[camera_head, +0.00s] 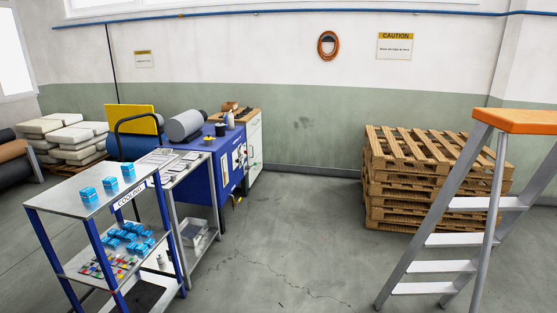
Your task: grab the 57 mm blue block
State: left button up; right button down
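Three blue blocks stand apart on the grey top shelf of a blue-framed cart at the left: a left block (88,195), a middle block (110,183) and a right block (128,171). They look alike, and I cannot tell which is the 57 mm one. Several more blue blocks (130,238) lie close together on the cart's middle shelf. Neither of my grippers shows in the head view.
The cart's top shelf (70,200) carries a "COOLING" label. A blue cabinet (200,176) and grey side table stand behind it. A stepladder (440,240) and stacked pallets (425,180) are at the right. The floor (290,245) between is clear.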

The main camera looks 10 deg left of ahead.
aim_at(128, 169)
jog(key=i+j+u, duration=0.15)
jog(key=i+u, duration=0.3)
jog(key=i, duration=0.4)
jog(key=i+l+u, duration=0.15)
jog(key=i+u, duration=0.25)
jog(key=i, duration=0.4)
